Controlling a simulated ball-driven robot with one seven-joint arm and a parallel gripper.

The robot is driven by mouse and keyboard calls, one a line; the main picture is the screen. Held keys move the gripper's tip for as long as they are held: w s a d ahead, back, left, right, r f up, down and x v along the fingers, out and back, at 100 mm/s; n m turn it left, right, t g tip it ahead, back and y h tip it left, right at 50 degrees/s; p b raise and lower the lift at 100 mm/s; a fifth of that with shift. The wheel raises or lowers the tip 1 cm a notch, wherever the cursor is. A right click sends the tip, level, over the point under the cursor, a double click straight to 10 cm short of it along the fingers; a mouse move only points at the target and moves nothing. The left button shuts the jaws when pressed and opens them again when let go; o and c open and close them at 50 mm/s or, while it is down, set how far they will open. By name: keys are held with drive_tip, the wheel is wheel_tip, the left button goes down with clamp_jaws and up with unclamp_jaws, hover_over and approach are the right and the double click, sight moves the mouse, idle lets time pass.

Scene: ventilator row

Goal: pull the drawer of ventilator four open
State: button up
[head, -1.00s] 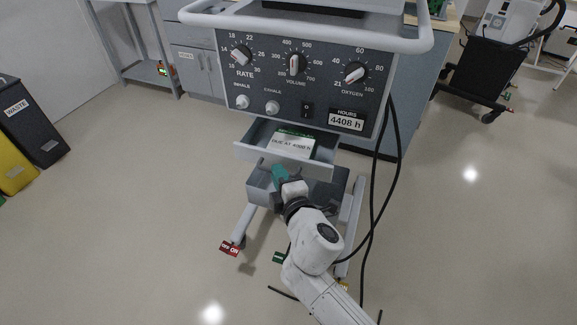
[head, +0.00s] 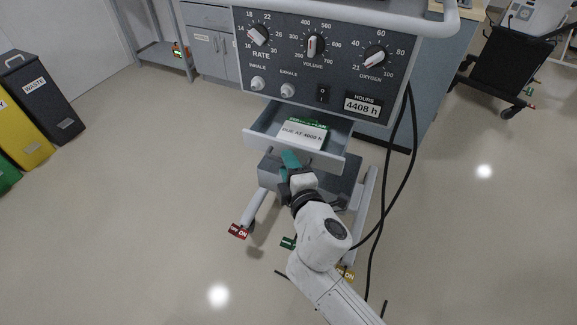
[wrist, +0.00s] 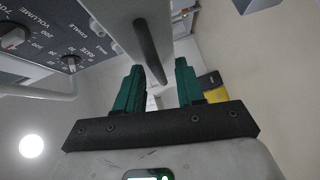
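A ventilator with a dark panel of knobs (head: 315,60) stands ahead in the head view; its number is not readable. Its grey drawer (head: 262,139) is pulled out below the panel, with a white and green card (head: 303,133) inside reading about "due at 4000 h". My gripper (head: 291,160) is at the drawer front. In the wrist view my teal fingers (wrist: 158,85) stand apart, with the dark handle bar (wrist: 151,50) between them. A gap shows between the bar and the right finger; contact with the left finger is unclear.
Black cables (head: 391,190) hang down the ventilator's right side. Its leg has a red tag (head: 238,231). Waste bins (head: 40,95) stand at the left, a black cart (head: 497,75) at the right. Floor on both sides is clear.

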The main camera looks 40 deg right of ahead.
drive_tip(key=v, duration=1)
drive_tip(key=shift+s+a+b, duration=0.2)
drive_tip(key=shift+s+b, duration=0.1)
drive_tip(key=shift+b, duration=0.15)
drive_tip(key=s+d+f+m+g, duration=0.6)
drive_tip(key=f+m+g, duration=0.1)
drive_tip(key=f+m, duration=0.15)
drive_tip(key=s+a+f+m+g+y, duration=0.3)
drive_tip(key=s+a+f+g+y, duration=0.4)
drive_tip(key=s+f, duration=0.15)
wheel_tip(320, 180, up, 16)
drive_tip(key=p, duration=1.5)
drive_tip(key=shift+s+d+f, duration=0.2)
drive_tip(key=shift+d+f, duration=0.05)
